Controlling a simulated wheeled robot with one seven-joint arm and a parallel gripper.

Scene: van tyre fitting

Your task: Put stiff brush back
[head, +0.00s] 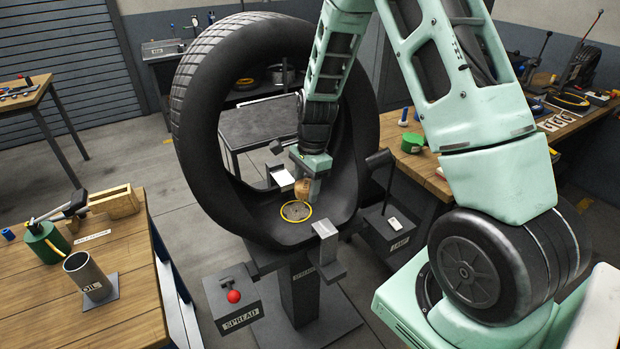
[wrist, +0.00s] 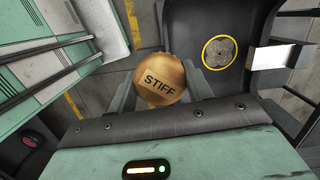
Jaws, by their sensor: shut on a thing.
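The stiff brush shows in the wrist view as a round wooden top (wrist: 160,80) marked STIFF, between the two fingers of my gripper (wrist: 172,82). My gripper (head: 307,185) is shut on it. In the head view, the brush's brown body (head: 303,188) is inside the opening of the large tyre (head: 200,130), just above a yellow-ringed grey patch (head: 297,211) on the inner wall. The ringed patch also shows in the wrist view (wrist: 221,52), up and right of the brush. The bristles are hidden, and I cannot tell whether they touch the tyre.
The tyre stands on a dark spreader stand (head: 304,290) with a SPREAD control box (head: 232,305) and a lamp box (head: 395,232). The left wooden bench (head: 60,310) holds a grey tube (head: 87,275), a green can (head: 46,243) and a wooden box (head: 114,203). Another bench (head: 425,168) stands right.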

